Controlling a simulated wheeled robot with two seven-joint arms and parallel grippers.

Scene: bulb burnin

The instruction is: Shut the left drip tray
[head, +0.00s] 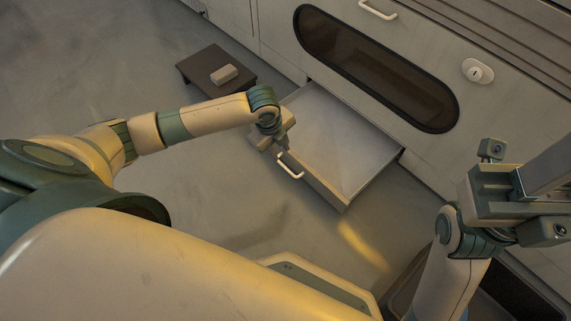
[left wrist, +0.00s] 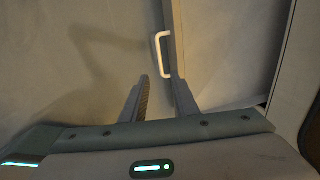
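The left drip tray (head: 345,150) is a shallow grey drawer, pulled out from the lower front of the machine, with a pale handle (head: 290,166) on its front wall. The handle also shows in the left wrist view (left wrist: 158,50). My left gripper (head: 280,142) is at the tray's front wall, near its left front corner, beside the handle. In the left wrist view its two fingers (left wrist: 162,88) are apart. The right finger overlaps the front wall; contact is unclear. My right gripper (head: 515,192) is at the right, before the machine; its fingertips are not clear.
A low dark stand (head: 198,73) with a small pale block (head: 224,74) is on the floor left of the tray. The machine front has a dark oval window (head: 375,70), a keyhole plate (head: 478,71) and an upper handle (head: 378,10). Floor before the tray is clear.

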